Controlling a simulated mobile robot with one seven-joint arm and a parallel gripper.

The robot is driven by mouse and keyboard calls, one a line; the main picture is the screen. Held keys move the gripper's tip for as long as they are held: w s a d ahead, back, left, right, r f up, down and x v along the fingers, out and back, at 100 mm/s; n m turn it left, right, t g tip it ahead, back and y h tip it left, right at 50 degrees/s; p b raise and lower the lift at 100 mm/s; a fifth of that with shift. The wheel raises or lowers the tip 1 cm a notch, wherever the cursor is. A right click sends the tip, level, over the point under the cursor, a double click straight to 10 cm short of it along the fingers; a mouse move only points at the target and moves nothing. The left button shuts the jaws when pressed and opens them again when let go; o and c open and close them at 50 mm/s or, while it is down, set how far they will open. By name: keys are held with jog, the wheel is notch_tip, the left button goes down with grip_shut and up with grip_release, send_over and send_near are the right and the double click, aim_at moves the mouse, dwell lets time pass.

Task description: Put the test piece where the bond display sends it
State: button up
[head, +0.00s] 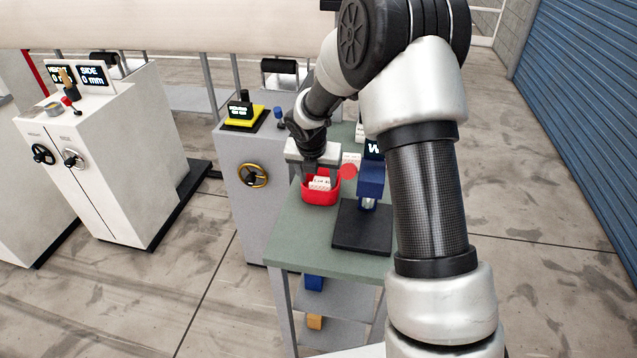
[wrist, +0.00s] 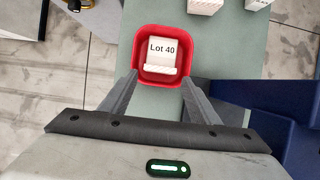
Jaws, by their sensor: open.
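A white block labelled "Lot 40" (wrist: 161,50) lies inside a red bin (wrist: 140,32) in the wrist view. The red bin also shows in the head view (head: 320,198) on the green table. I cannot tell whether this block is the test piece. My gripper (wrist: 159,90) is open, with its fingers to either side of the bin's near part and nothing between them. A dark blue device on a black base (head: 362,235) stands right of the bin, its label partly hidden by my arm.
The green table (head: 290,245) has clear room at its front left. White blocks (wrist: 205,5) stand behind the bin.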

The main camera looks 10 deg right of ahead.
jog(key=v, duration=0.8)
jog(key=shift+r, duration=0.2)
